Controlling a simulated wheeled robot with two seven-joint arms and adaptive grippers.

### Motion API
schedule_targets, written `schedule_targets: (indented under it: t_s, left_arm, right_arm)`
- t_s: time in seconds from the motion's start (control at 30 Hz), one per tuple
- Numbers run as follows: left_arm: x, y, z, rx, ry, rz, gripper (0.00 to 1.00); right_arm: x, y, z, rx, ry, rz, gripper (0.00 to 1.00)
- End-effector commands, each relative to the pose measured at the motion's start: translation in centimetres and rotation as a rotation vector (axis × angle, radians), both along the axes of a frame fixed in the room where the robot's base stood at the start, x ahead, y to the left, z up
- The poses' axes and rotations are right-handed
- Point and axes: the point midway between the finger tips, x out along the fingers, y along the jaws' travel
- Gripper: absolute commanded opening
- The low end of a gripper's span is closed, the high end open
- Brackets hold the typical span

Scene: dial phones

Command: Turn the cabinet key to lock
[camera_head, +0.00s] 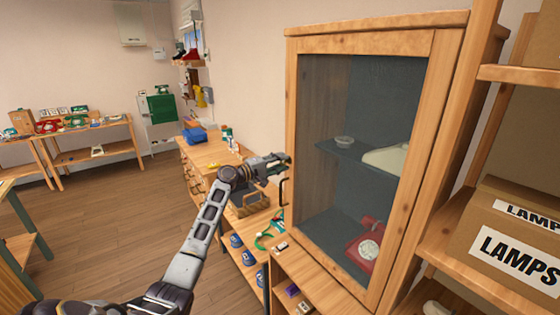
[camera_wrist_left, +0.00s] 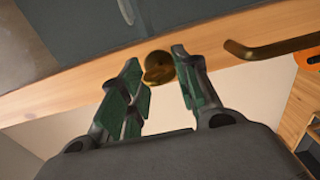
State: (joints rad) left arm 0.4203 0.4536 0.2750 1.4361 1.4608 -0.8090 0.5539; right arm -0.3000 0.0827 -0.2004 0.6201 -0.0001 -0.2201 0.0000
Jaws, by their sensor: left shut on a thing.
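The wooden cabinet (camera_head: 297,150) stands at the right with its glass door closed in its frame. The brass key (camera_wrist_left: 158,68) sits at the door's wooden edge in the left wrist view. My left gripper (camera_head: 284,160) is at the left edge of the door, its fingers on either side of the key and shut on it. In the head view the gripper hides the key. The key's exact turn angle is hard to tell. My right gripper is not in view.
A brass door handle (camera_wrist_left: 272,48) juts out close beside the key. Behind the glass are a red phone (camera_head: 368,247) and a small glass dish (camera_head: 344,141). A wooden bench with tools runs left of the cabinet. A box marked LAMPS (camera_head: 515,235) is at right.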

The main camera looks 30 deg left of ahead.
Motion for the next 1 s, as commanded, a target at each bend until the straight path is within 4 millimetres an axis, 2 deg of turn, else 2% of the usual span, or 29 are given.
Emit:
schedule_targets:
  t_s: [0.5, 0.53, 0.67, 1.0]
  left_arm:
    - [-0.01, 0.11, 0.01, -0.025, 0.009, 0.002, 0.08]
    - [-0.01, 0.11, 0.01, -0.025, 0.009, 0.002, 0.36]
    - [-0.01, 0.09, 0.00, -0.024, 0.009, 0.002, 0.52]
    - [-0.03, 0.04, -0.02, -0.023, 0.010, 0.001, 0.54]
  right_arm:
    - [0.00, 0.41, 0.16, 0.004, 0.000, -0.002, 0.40]
    - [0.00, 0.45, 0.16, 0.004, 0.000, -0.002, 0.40]
    - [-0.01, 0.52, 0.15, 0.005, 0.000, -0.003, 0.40]
    - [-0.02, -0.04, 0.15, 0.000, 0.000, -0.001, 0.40]
